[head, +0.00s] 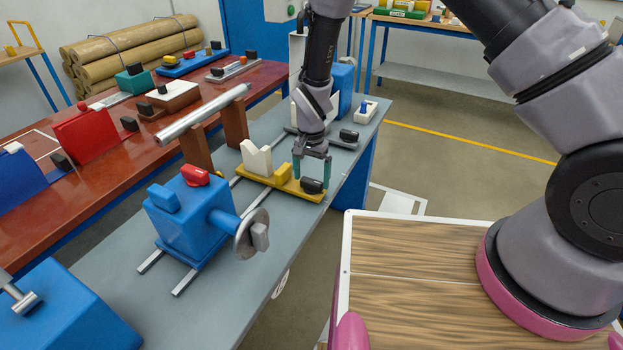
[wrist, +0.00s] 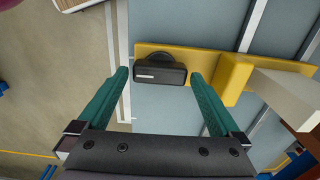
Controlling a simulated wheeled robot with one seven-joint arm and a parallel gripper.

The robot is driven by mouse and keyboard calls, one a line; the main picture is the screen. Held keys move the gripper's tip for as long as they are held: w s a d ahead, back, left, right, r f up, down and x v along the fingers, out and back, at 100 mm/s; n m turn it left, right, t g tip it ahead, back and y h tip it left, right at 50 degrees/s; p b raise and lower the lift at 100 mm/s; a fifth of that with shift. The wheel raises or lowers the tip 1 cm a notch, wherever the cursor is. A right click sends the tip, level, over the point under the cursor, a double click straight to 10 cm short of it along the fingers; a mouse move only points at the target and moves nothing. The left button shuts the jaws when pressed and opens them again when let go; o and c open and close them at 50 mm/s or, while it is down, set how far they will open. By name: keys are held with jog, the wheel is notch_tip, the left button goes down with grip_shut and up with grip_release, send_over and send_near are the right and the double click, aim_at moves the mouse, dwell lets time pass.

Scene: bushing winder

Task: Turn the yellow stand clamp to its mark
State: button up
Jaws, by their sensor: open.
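The yellow stand (head: 290,185) is a flat yellow bar with a raised yellow block and a white V-shaped rest (head: 256,158). Its clamp is a black knob (head: 312,186) at the bar's near right end. In the wrist view the black knob (wrist: 160,73) lies crosswise, with a short white line on its face. My gripper (head: 311,174) points down over that end and is open. In the wrist view its green fingertips (wrist: 159,75) stand on either side of the knob, with gaps showing. I cannot make out the clamp's mark on the bar.
A blue winder head (head: 190,222) with a red knob and a silver disc stands on the same grey bench's rails. A silver rod (head: 203,111) rests on brown posts behind. Another black-knobbed fixture (head: 347,138) stands beyond my gripper. Open floor lies right of the bench.

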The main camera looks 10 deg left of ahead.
jog(key=shift+f, duration=0.55)
jog(key=c, duration=1.1)
